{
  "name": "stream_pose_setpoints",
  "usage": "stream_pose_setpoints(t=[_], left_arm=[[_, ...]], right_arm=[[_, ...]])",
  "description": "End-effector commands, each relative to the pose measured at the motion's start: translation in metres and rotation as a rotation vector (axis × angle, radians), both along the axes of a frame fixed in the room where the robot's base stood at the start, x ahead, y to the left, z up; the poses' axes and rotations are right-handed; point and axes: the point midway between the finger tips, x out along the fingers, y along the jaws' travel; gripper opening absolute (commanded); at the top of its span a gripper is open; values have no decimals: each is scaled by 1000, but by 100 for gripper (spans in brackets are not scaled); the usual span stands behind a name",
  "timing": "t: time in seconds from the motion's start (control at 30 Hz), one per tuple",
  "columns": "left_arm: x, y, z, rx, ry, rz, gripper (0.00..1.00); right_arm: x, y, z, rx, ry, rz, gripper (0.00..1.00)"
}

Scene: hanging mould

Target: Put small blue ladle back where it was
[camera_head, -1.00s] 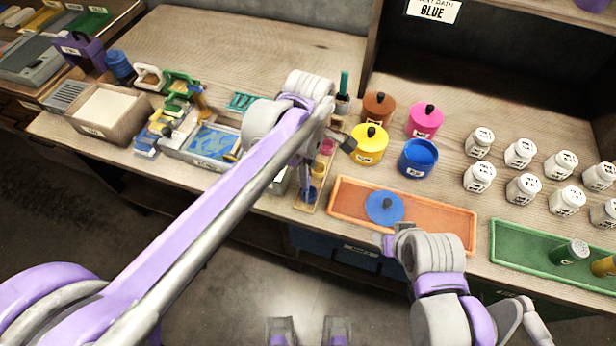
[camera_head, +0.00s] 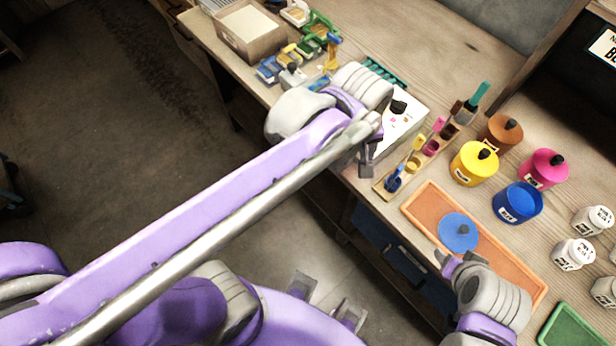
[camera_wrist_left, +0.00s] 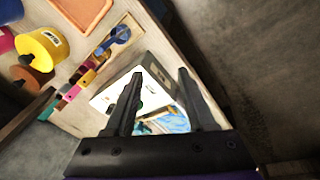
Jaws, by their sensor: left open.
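The small blue ladle (camera_head: 393,182) is at the front end of a narrow wooden rack (camera_head: 430,152). Its blue bowl also shows in the left wrist view (camera_wrist_left: 121,34), at the rack's near end. Yellow, pink and brown ladles stand farther along the rack. My left gripper (camera_head: 367,165) is open and empty, apart from the ladle, left of the rack by the table's front edge. Its two spread fingers show in the left wrist view (camera_wrist_left: 158,80), with a white box behind them. My right gripper (camera_head: 447,262) is by the orange tray; its jaws are unclear.
The blue lid (camera_head: 459,232) lies in the orange tray (camera_head: 424,195). The blue pot (camera_head: 517,203) stands open behind it, near lidded yellow (camera_head: 473,165), pink (camera_head: 544,170) and brown (camera_head: 499,133) pots. A white box (camera_head: 400,125) is left of the rack.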

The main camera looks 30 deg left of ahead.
Motion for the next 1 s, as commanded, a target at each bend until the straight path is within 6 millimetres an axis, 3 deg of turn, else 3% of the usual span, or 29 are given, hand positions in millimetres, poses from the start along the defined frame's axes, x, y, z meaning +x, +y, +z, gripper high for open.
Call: stream_pose_setpoints(t=[0.03, 0.1, 0.33, 0.5, 1.0], left_arm=[[-18, 19, -13, 25, -47, -92, 55], [-36, 38, -29, 73, -113, -238, 55], [-77, 73, -69, 232, -245, -562, 55], [-84, 79, -76, 273, -268, -633, 55], [-84, 78, -76, 273, -267, -635, 55]], right_arm=[[0, 0, 0, 0, 0, 0, 60], [0, 0, 0, 0, 0, 0, 60], [0, 0, 0, 0, 0, 0, 60], [0, 0, 0, 0, 0, 0, 60], [0, 0, 0, 0, 0, 0, 60]])
